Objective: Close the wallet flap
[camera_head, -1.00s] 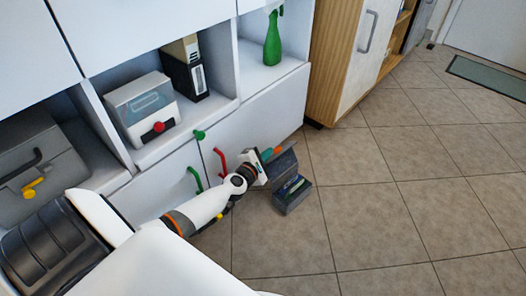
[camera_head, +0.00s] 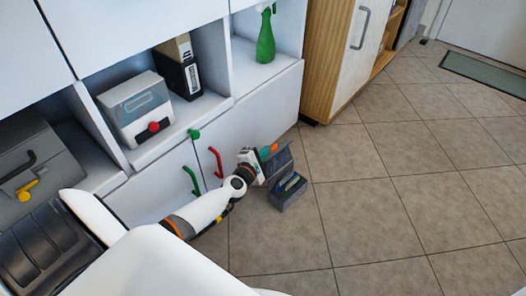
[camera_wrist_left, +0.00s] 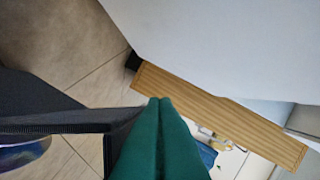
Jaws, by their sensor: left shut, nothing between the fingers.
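The wallet (camera_head: 288,194) is a dark grey box-like case on the tiled floor in front of the white cabinet, with something coloured inside. Its flap (camera_head: 281,165) stands raised at the back. My left gripper (camera_head: 269,151) reaches in from the left and is at the raised flap, on its cabinet side. In the left wrist view the green fingers (camera_wrist_left: 160,105) are together with nothing between them. A dark panel edge, apparently the flap (camera_wrist_left: 60,122), lies just left of them. Whether they touch it I cannot tell. My right gripper is not in view.
The white cabinet (camera_head: 255,115) with red and green handles stands close behind the wallet. Its shelves hold a grey case (camera_head: 35,165), a white box (camera_head: 135,108), a binder and a green spray bottle (camera_head: 265,38). The floor (camera_head: 400,190) to the right is clear.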

